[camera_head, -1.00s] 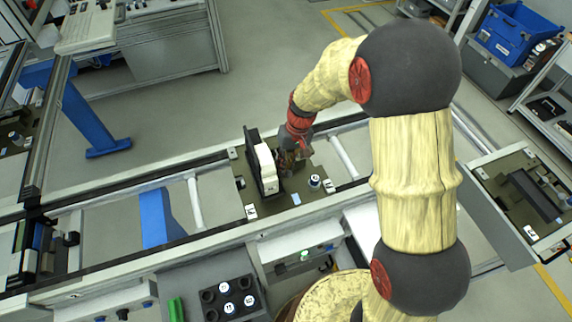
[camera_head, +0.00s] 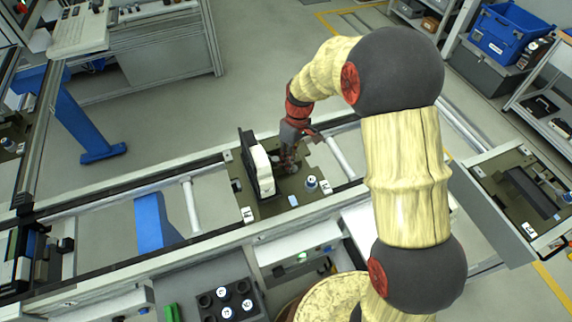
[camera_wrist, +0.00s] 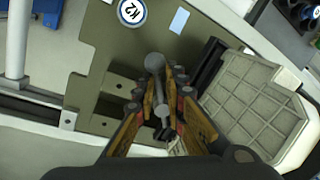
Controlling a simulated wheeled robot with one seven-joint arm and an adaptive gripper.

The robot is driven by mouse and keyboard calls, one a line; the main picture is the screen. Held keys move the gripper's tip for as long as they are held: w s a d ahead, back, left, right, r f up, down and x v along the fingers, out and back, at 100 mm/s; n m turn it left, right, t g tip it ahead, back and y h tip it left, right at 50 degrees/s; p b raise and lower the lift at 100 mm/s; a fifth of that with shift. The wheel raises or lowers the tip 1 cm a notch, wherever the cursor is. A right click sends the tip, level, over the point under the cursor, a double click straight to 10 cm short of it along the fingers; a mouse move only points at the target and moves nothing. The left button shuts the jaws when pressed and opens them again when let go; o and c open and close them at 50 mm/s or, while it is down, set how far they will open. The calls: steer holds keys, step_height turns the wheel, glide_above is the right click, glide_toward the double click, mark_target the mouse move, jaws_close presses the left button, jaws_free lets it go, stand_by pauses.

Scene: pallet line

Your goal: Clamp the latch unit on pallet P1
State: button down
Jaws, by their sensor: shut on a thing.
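The olive pallet (camera_head: 305,206) sits on the rail line in the middle of the head view. On it stands a latch unit with a black upright plate and a white block (camera_head: 263,172). The white block's ribbed face (camera_wrist: 255,105) fills the right of the wrist view. My gripper (camera_head: 289,165) is low over the pallet, just right of the white block. In the wrist view my gripper (camera_wrist: 160,98) is shut on a grey lever with a round end (camera_wrist: 154,63). The lever's lower end is partly hidden by the fingers. I cannot read the pallet's name.
A round peg marked K2 (camera_wrist: 131,11) stands on the pallet; it also shows in the head view (camera_head: 311,182). A dark holder with several round pegs (camera_head: 208,300) is in front. Another pallet (camera_head: 500,190) lies at the right. The rails (camera_head: 110,205) border the pallet.

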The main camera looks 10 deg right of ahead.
steer(key=w+n, duration=0.1)
steer(key=n, duration=0.2)
steer(key=w+d+n+h+p, duration=0.1)
steer(key=w+n, duration=0.1)
steer(key=n, duration=0.2)
steer(key=w+n+p, duration=0.1)
steer(key=w+n, duration=0.1)
steer(key=n, duration=0.2)
steer(key=shift+d+g+h, duration=0.15)
steer(key=shift+g+h, duration=0.25)
steer(key=shift+w+n, duration=0.1)
steer(key=shift+n, duration=0.4)
steer(key=shift+w+r, duration=0.1)
steer(key=c, duration=2)
jaws_free()
steer(key=shift+w, duration=0.1)
steer(key=o, duration=0.3)
steer(key=shift+o, duration=0.2)
